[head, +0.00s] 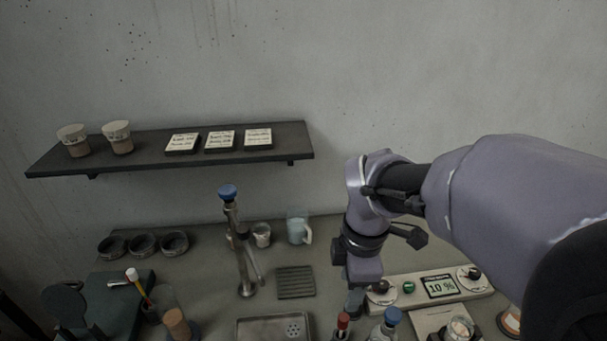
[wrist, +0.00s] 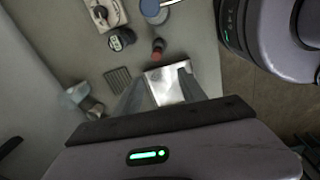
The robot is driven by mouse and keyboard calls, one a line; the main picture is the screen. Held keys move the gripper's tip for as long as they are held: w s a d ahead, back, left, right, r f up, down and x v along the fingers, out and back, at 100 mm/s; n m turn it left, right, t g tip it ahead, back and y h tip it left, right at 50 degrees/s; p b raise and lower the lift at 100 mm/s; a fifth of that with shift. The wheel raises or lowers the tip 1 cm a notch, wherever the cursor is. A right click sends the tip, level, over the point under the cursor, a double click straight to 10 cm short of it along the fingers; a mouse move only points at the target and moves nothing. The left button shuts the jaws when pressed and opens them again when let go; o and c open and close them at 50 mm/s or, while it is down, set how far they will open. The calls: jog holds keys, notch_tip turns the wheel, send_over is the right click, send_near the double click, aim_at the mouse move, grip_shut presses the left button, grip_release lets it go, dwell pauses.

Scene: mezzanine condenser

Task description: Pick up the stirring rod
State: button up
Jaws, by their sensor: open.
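A thin yellow-orange rod with a white and red end (head: 137,285) leans in a clear vessel at the lower left of the head view; it may be the stirring rod, but I cannot tell for sure. A short pale metal piece (head: 118,283) lies near it on a dark green surface. I see no clear rod in the wrist view. My gripper (wrist: 158,86) is open and empty in the wrist view, its two fingers apart above the bench near a shiny metal tray (wrist: 172,82). In the head view my gripper is well right of the rod; its fingertips are not clear.
A metal tap-like stand with a blue top (head: 240,245) rises between my arm and the rod. A red-capped bottle (wrist: 157,46) stands near my fingers. A shelf (head: 220,160) is above.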

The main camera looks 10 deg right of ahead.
aim_at(343, 324)
jog(key=f+n+b, duration=0.1)
jog(key=f, duration=0.3)
jog(key=w+f+n+b, duration=0.1)
jog(key=f, duration=0.3)
jog(key=f+n+b, duration=0.1)
jog(key=f+b, duration=0.1)
jog(key=f, duration=0.2)
jog(key=shift+w+d+g, duration=0.2)
jog(key=shift+w+g, duration=0.05)
jog(key=shift+g, duration=0.15)
notch_tip(343, 324, down, 6)
jog(key=b, duration=0.3)
jog(key=shift+w+f, duration=0.15)
jog(key=shift+c, duration=0.7)
grip_shut()
